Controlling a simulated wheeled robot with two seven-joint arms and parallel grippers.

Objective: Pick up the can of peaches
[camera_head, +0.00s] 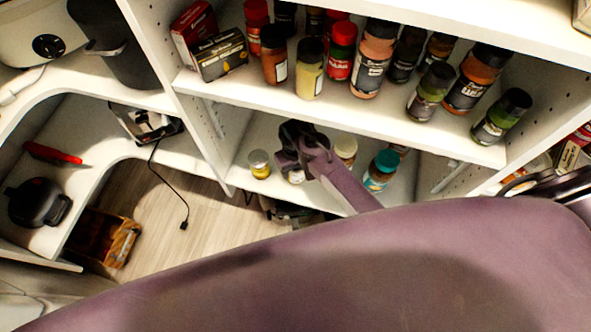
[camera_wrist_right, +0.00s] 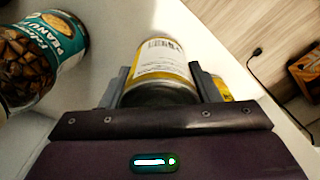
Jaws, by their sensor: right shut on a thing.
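My right gripper (camera_head: 297,150) reaches down to the lower shelf in the head view. In the right wrist view its two fingers (camera_wrist_right: 165,88) are shut on a can (camera_wrist_right: 160,62) with a white and yellow label and a barcode side showing. No product name is readable on it, so I cannot tell from the label that it is the peaches. In the head view the gripper covers most of this can. A small yellow-labelled can (camera_head: 259,164) stands to its left and shows partly behind a finger in the wrist view (camera_wrist_right: 222,88). My left gripper is not in view.
A teal-lidded peanut jar (camera_head: 381,171) and a cream-lidded jar (camera_head: 346,149) stand to the right on the lower shelf. The upper shelf (camera_head: 330,97) above holds several spice jars. A cable (camera_head: 169,190) lies on the wooden floor at left.

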